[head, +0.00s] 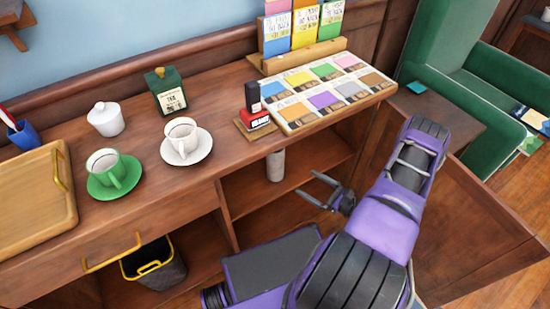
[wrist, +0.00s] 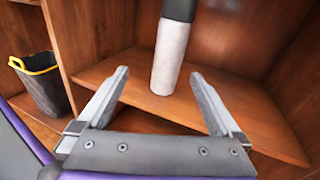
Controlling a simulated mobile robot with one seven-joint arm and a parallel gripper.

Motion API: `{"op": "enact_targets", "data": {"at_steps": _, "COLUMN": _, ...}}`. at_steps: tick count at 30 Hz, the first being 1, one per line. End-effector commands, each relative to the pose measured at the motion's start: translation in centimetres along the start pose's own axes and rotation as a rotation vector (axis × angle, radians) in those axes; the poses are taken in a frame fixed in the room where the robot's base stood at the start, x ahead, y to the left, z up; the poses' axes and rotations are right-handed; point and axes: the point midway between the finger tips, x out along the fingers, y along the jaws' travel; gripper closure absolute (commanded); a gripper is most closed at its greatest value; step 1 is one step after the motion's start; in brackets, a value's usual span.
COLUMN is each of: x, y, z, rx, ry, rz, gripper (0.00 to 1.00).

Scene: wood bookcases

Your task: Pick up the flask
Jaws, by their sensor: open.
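The flask (head: 275,166) is a pale grey cylinder standing upright on the open shelf under the counter. Its upper part is hidden by the counter top in the head view. In the wrist view the flask (wrist: 170,58) has a light grey body and a dark top part, cut off by the frame's upper edge. My gripper (head: 316,189) is open and empty, in front of the shelf and to the right of the flask in the head view. In the wrist view the flask is beyond my gripper (wrist: 160,85), between the lines of its two fingers and apart from them.
The shelf (wrist: 245,105) around the flask is otherwise clear. The counter edge overhangs it. A dark bin (head: 156,270) with a yellow rim stands in the left compartment. An open cabinet door (head: 480,215) stands at the right. Cups, a tray (head: 30,205) and cards lie on the counter.

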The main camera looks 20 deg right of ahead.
Motion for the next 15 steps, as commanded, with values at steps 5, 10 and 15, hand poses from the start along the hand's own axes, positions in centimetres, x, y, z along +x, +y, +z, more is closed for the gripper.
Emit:
{"op": "enact_targets", "data": {"at_steps": 5, "x": 0.1, "y": 0.5, "z": -2.7, "rx": 0.063, "ry": -0.042, "rz": -0.106, "gripper": 0.0}}
{"op": "enact_targets", "data": {"at_steps": 10, "x": 1.9, "y": 0.4, "z": -3.0, "rx": 0.072, "ry": -0.05, "rz": -0.121, "gripper": 0.0}}
{"op": "enact_targets", "data": {"at_steps": 15, "x": 5.6, "y": 0.0, "z": -2.8, "rx": 0.072, "ry": -0.049, "rz": -0.118, "gripper": 0.0}}
